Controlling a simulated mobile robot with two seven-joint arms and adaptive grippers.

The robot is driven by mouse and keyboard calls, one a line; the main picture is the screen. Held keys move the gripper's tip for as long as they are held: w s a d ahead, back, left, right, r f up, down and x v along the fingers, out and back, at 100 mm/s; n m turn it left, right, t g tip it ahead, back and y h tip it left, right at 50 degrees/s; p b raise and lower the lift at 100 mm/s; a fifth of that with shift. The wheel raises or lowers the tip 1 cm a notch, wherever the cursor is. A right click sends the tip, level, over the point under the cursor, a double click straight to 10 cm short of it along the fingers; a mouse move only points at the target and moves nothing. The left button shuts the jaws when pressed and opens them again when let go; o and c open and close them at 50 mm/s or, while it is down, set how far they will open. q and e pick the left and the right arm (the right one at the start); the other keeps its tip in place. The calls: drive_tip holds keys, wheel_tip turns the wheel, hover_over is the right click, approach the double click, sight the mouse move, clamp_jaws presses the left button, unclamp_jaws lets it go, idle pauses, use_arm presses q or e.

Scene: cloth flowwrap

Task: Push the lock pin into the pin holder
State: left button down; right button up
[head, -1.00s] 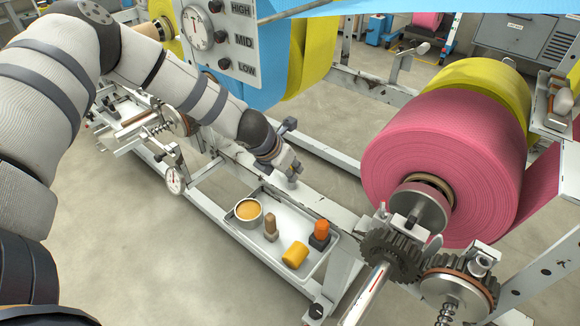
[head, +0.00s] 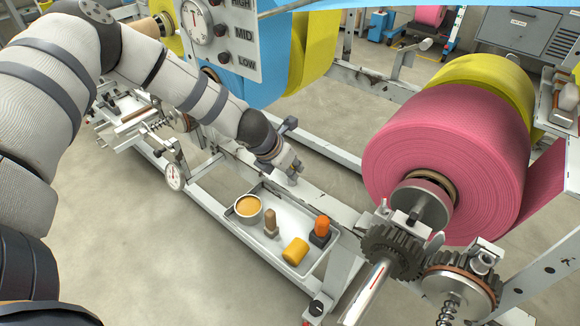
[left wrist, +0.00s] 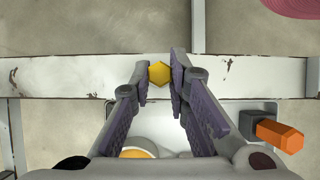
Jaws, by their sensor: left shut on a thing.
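My left gripper (head: 293,172) hangs over the white beam behind the tray. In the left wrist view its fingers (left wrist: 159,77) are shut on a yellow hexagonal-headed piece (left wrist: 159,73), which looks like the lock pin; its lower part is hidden. An orange hexagonal piece (head: 322,227) sits in a dark block (head: 320,240) at the tray's right end. It also shows in the left wrist view (left wrist: 279,135), apart from my fingers. I cannot tell which part is the pin holder. My right gripper is not in view.
A large pink roll (head: 440,150) and gears (head: 392,250) stand to the right. A dial gauge (head: 174,176) is left of the tray.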

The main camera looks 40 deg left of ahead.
use_arm(q)
drive_tip(key=shift+f, duration=0.15)
idle(0.3)
drive_tip(key=c, duration=1.5)
unclamp_jaws()
drive_tip(key=shift+o, duration=0.2)
drive_tip(key=v, duration=1.2)
